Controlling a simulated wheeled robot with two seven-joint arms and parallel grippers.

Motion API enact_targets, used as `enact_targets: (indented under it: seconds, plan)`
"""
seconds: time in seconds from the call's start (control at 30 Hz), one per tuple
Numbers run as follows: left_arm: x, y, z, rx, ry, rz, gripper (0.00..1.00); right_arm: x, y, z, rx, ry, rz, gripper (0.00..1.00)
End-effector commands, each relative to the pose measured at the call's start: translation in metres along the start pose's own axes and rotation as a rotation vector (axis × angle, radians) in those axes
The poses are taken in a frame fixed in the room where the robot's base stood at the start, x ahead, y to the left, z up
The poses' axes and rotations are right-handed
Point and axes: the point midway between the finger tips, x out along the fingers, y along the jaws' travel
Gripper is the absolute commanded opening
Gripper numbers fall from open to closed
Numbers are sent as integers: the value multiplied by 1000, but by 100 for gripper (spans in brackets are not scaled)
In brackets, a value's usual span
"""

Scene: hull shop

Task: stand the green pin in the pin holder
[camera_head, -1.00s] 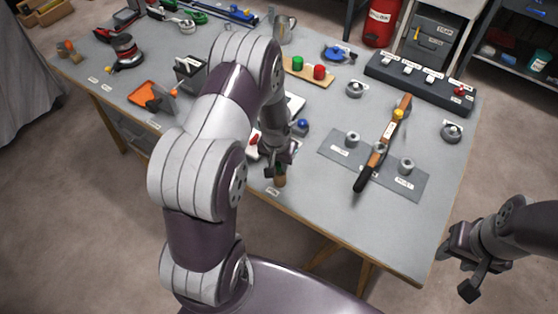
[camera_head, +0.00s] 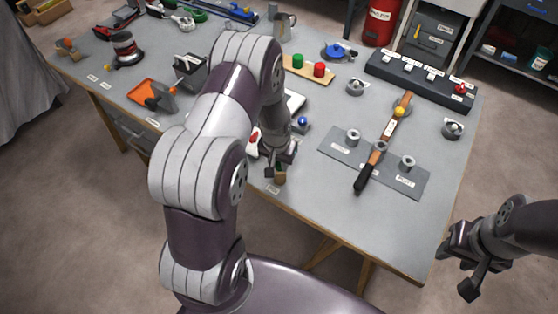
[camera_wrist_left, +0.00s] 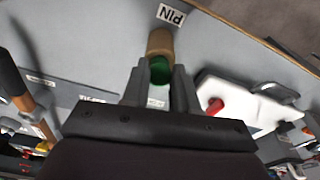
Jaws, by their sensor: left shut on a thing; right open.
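My left gripper (camera_head: 280,164) is shut on the green pin, low over the front edge of the table. In the left wrist view the green pin (camera_wrist_left: 159,71) shows between the two fingers. A tan-brown round piece (camera_wrist_left: 160,42), which looks like the pin holder, is right at the pin's far end, beside a label reading PIN. It also shows below the gripper in the head view (camera_head: 281,178). I cannot tell whether the pin is inside it or just above it. My right gripper (camera_head: 463,267) is open and empty, off the table's right side.
A white tray (camera_wrist_left: 245,104) with a red piece is close beside the left gripper. A grey mat (camera_head: 340,152) with rings and a long brown-handled tool lies to the right. A board (camera_head: 306,70) with green and red cylinders stands behind. The front right corner is clear.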

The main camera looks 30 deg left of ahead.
Motion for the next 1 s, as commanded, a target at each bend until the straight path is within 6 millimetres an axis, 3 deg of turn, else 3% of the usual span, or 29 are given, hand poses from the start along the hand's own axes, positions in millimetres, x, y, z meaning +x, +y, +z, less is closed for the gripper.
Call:
enact_targets:
  seconds: [0.2,0.23,0.3,0.5,0.6,1.0]
  plan:
    - [0,0,0,0,0,0,0,0,0,0,0,0,0,43]
    - [0,0,0,0,0,0,38,0,0,0,0,0,0,43]
    - [0,0,0,0,0,0,58,0,0,0,0,0,0,43]
    - [0,0,0,0,0,0,58,0,0,0,0,0,0,43]
    - [0,0,0,0,0,0,79,0,0,0,0,0,0,43]
    - [0,0,0,0,0,0,79,0,0,0,0,0,0,43]
